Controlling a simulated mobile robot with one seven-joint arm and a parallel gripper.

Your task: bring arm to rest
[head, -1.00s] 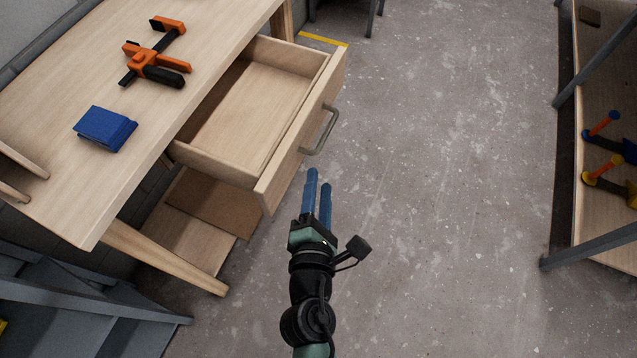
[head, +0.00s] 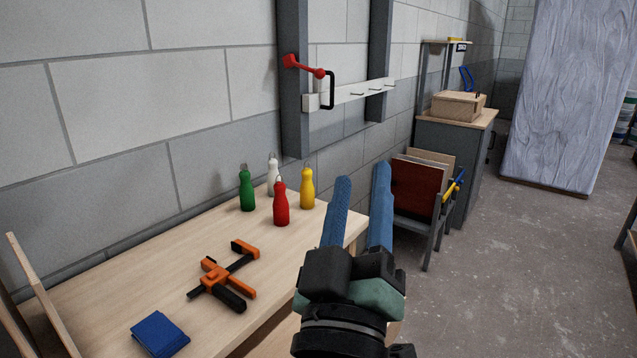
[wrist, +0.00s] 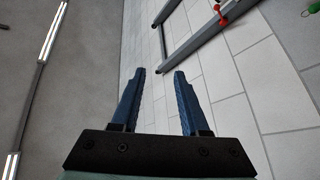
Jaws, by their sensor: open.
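My gripper (head: 360,205) stands raised in front of the workbench's right end in the head view, its two blue fingers pointing up. The fingers are apart with nothing between them; the wrist view also shows the gripper (wrist: 156,90) open and empty. Behind the fingers in the wrist view are the block wall and part of the ceiling. The arm below the wrist is mostly out of the head view.
The workbench (head: 110,280) holds an orange clamp (head: 222,280), a blue folded cloth (head: 160,334) and several coloured bottles, including a red one (head: 281,204). A wall rack (head: 350,95) and grey cabinet (head: 455,165) stand beyond. Floor on the right (head: 520,270) is clear.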

